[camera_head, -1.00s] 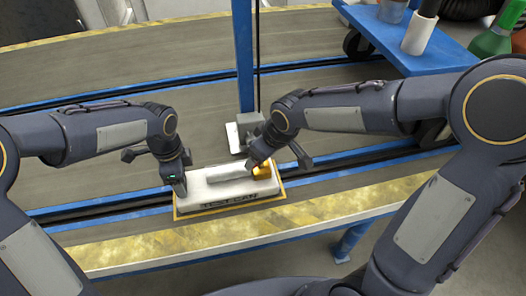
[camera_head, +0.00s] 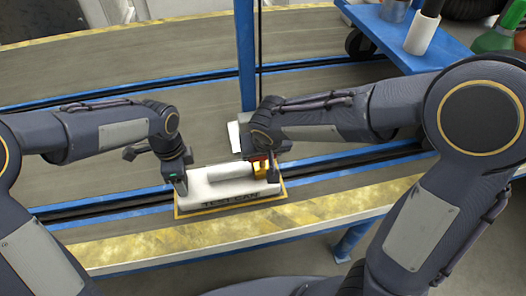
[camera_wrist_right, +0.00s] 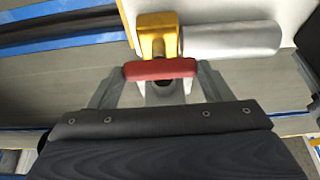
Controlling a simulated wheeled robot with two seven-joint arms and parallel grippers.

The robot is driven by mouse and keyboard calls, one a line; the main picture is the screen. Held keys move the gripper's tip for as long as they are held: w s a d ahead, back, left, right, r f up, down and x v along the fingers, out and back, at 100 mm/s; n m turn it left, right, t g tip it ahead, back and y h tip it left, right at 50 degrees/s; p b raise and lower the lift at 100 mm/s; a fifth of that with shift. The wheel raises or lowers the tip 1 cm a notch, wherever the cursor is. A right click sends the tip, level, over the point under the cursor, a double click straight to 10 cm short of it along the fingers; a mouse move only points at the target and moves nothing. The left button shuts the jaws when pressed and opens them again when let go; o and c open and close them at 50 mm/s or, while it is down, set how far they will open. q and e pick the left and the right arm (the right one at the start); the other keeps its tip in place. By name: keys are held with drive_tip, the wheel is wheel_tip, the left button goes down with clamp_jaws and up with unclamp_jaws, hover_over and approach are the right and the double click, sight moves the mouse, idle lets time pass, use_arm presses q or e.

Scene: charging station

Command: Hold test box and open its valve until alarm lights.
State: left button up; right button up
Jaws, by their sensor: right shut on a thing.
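The white test box (camera_head: 222,186) sits on a yellow-edged base, with dark lettering along its front. A silver cylinder (camera_head: 230,177) lies along its top, joined to a brass valve body (camera_head: 261,172) at the right end. The cylinder (camera_wrist_right: 232,40) and brass valve (camera_wrist_right: 157,35) also show in the right wrist view. My right gripper (camera_wrist_right: 158,78) is shut on the red valve handle (camera_wrist_right: 160,69), with a finger at each end. In the head view, my left gripper (camera_head: 175,183) points down at the box's left end; its finger gap is hidden.
The box lies by the front edge of a grey conveyor (camera_head: 110,180) with blue rails. A blue post (camera_head: 245,60) stands behind it. A blue cart (camera_head: 425,50) carrying a white cylinder (camera_head: 422,33) stands at the back right. The conveyor's left part is clear.

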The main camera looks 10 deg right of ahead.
idle(0.4)
drive_tip(key=o, duration=1)
drive_tip(key=shift+r, duration=0.15)
drive_tip(key=v, duration=1.1)
drive_tip(key=shift+s+r, duration=0.25)
drive_tip(key=shift+r, duration=0.1)
use_arm(q)
drive_tip(key=o, duration=1.3)
drive_tip(key=shift+c, duration=0.2)
